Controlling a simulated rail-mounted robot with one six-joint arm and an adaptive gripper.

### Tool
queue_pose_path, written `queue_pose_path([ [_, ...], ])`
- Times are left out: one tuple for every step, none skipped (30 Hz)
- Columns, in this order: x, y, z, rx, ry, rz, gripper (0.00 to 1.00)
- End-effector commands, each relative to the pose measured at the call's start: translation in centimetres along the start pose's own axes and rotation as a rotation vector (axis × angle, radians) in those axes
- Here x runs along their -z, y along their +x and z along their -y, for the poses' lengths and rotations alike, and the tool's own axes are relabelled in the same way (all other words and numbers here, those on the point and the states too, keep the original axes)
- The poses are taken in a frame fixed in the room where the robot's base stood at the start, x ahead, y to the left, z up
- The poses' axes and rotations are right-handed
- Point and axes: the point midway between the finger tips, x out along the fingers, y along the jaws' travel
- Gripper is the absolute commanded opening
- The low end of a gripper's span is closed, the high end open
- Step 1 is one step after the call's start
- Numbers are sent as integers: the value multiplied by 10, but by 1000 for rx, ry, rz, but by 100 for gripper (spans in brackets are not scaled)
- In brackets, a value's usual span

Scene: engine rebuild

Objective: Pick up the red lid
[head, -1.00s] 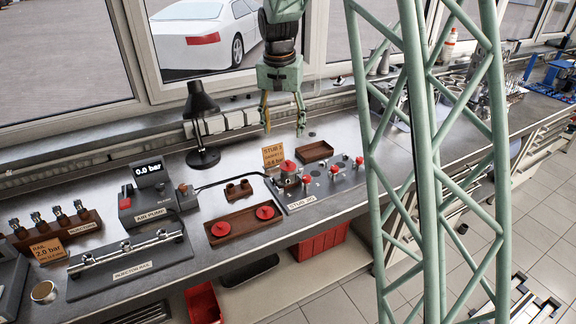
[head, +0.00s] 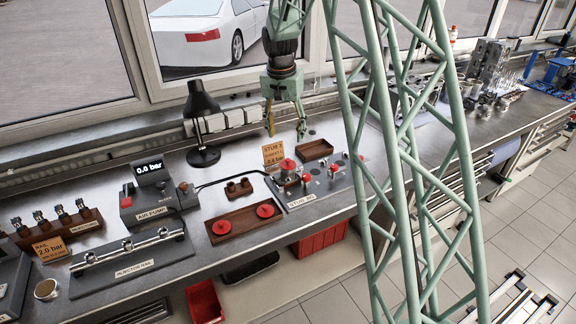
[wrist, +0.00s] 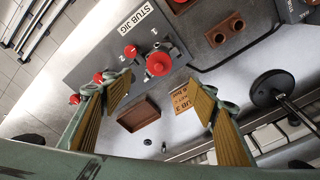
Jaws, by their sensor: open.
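A round red lid (head: 288,165) sits on a stub at the left end of the stub jig (head: 296,202). In the wrist view the lid (wrist: 158,64) is the largest red piece on the jig. Two flat red discs (head: 222,227) (head: 265,211) lie on a brown wooden tray in front; I cannot tell which red piece the task names. My gripper (head: 286,134) is open and empty above the bench, over the back of the jig. In the wrist view its two fingers (wrist: 158,97) stand wide apart, with the lid beyond and between them.
Smaller red knobs (wrist: 130,51) stand beside the lid. An orange stub card (head: 273,155) stands close behind it, and an empty brown tray (head: 315,150) lies to the right. A black lamp (head: 202,120) and the air pump (head: 152,200) are to the left.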

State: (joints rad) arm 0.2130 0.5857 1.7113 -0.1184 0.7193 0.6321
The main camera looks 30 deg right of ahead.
Motion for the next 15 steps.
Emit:
queue_pose_path([
  [0, 1, 0, 0, 0, 1, 54],
  [0, 2, 0, -1, 0, 1, 54],
  [0, 4, 0, -1, 0, 1, 54],
  [0, 6, 0, -1, 0, 1, 54],
  [-1, 8, 0, -1, 0, 2, 54],
  [-1, 12, -1, -2, 0, 2, 54],
  [-1, 14, -1, -2, 0, 3, 54],
  [-1, 17, -1, -2, 0, 3, 54],
  [-1, 22, -1, -1, 0, 2, 54],
  [0, 25, 0, -1, 0, 2, 54],
  [-1, 28, -1, -1, 0, 2, 54],
  [-1, 34, -1, -2, 0, 2, 54],
  [-1, 38, -1, -2, 0, 3, 54],
  [-1, 41, -1, -2, 0, 2, 54],
  [0, 46, 0, -1, 0, 2, 54],
])
